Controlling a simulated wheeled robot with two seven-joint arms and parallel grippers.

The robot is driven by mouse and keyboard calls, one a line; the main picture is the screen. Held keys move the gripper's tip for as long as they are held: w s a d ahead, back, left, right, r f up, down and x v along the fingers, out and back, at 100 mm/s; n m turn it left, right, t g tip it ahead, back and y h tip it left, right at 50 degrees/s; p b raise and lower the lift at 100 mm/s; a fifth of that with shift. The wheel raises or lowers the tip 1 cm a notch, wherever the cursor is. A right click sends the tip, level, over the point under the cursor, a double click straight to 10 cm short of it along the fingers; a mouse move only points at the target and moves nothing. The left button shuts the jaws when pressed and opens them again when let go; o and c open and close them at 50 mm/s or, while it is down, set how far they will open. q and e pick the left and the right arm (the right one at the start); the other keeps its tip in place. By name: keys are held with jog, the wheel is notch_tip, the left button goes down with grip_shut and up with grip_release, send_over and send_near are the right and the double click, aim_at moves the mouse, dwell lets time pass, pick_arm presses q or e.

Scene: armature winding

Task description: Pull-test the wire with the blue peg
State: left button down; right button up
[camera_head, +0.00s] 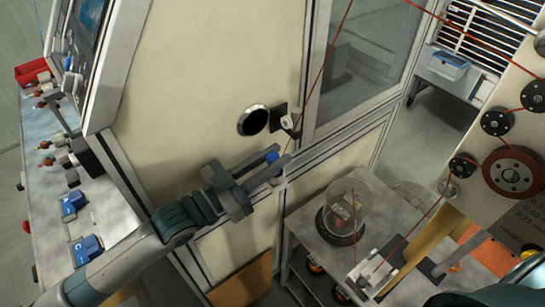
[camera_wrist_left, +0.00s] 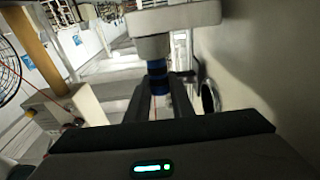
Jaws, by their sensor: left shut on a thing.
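The blue peg (camera_head: 272,156) shows at the fingertips of my left gripper (camera_head: 270,167), in front of the cream machine panel. In the left wrist view the blue peg (camera_wrist_left: 157,72) stands between the two dark fingers, which are shut on it. A thin red wire (camera_head: 322,72) runs from the top edge down past a small white guide (camera_head: 287,122) to the fingertips. A short bit of wire (camera_wrist_left: 153,106) shows below the peg in the wrist view. How it meets the peg is hidden. My right gripper is out of view.
A round black opening (camera_head: 253,120) is in the panel close to my left gripper. A glass dome (camera_head: 346,207) stands on a grey cart to the right. A board with a red pulley (camera_head: 514,172) is at far right. A bench with blue boxes (camera_head: 74,203) is at left.

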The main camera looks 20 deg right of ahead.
pick_arm(q)
jog(key=shift+f+b, duration=0.4)
jog(key=shift+f, duration=0.25)
dwell(0.3)
jog(key=c, duration=1.5)
grip_release()
jog(key=shift+o, duration=0.2)
jog(key=shift+a+f, duration=0.1)
jog(key=shift+a, duration=0.15)
jog(key=b+v, duration=0.7)
jog(key=v, duration=1)
jog(key=shift+d, duration=0.1)
jog(key=shift+s, duration=0.15)
